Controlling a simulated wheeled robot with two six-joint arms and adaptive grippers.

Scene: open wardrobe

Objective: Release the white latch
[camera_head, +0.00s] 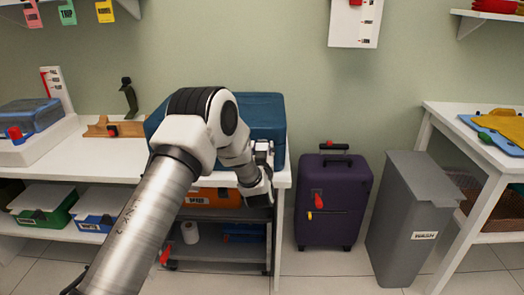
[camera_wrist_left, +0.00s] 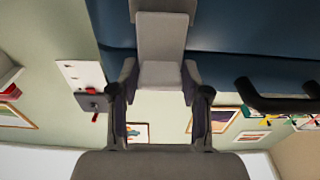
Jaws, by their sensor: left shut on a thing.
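The white latch (camera_wrist_left: 161,45) is a pale flap with a block at its end, on the blue case in the left wrist view. The blue case (camera_head: 262,105) stands at the right end of the white bench in the head view, partly behind my arm; its side (camera_wrist_left: 235,62) fills the top of the left wrist view. My left gripper (camera_wrist_left: 160,84) is shut on the latch's end block, with one fingertip on each side. In the head view the gripper (camera_head: 262,152) is in front of the case, and the latch cannot be made out there. My right gripper is not in view.
The case's black handle (camera_wrist_left: 272,98) sticks out beside the gripper. A purple suitcase (camera_head: 334,203) and a grey bin (camera_head: 405,215) stand right of the bench (camera_head: 60,160). A wooden stand (camera_head: 115,129) and a blue-lidded box (camera_head: 30,116) are on the left. Floor shows between bench and suitcase.

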